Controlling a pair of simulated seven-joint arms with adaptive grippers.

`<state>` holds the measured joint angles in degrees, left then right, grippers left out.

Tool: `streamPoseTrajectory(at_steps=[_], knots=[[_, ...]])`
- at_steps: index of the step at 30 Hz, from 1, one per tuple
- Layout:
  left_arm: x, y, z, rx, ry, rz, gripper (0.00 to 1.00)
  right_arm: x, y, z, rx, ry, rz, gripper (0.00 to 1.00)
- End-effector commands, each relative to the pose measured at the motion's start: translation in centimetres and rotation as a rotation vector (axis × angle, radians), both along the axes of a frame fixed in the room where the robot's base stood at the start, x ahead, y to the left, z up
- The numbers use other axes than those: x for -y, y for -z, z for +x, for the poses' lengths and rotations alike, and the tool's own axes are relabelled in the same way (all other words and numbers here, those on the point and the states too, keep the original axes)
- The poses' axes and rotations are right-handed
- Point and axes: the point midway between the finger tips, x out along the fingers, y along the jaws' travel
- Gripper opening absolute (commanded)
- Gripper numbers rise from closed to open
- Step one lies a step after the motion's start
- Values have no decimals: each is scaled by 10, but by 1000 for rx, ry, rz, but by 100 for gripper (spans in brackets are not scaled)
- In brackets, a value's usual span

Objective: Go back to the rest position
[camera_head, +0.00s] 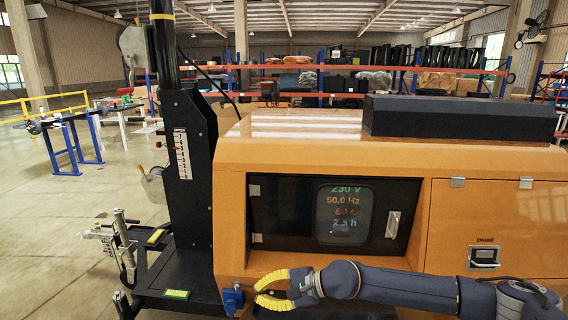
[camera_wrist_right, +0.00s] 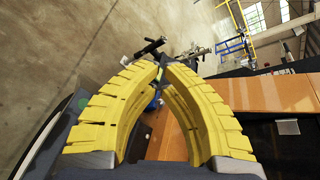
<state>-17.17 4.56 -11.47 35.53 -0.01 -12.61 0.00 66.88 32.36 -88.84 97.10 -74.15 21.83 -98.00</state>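The light tower is an orange cabinet (camera_head: 340,155) with a black mast (camera_head: 186,165) at its left. My right gripper (camera_head: 256,294) has yellow curved fingers and is in front of the cabinet's lower left corner, just right of a small blue part (camera_head: 232,300). In the right wrist view the fingertips (camera_wrist_right: 160,66) come close together with a narrow gap, and nothing is clearly held. The blue part is partly hidden behind the fingers there. My left gripper is not in view.
A lit display (camera_head: 344,212) shows readings behind a dark panel. An engine panel (camera_head: 484,257) is at right. The hitch (camera_head: 122,240) sticks out at lower left. Blue stands (camera_head: 70,145) and a yellow rail are farther back. The floor at left is mostly clear.

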Motion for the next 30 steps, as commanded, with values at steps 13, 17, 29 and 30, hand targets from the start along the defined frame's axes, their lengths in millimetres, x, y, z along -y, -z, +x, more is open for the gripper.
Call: streamPoseTrajectory(at_steps=[13,17,29,30], knots=[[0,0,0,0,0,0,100,-57,-76,-50,-640,323,779,0],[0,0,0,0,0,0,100,-38,-87,-48,-842,439,993,0],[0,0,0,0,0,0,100,83,-44,-44,-1412,858,1643,0],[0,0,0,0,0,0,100,99,-33,-46,-1458,906,1709,0]])
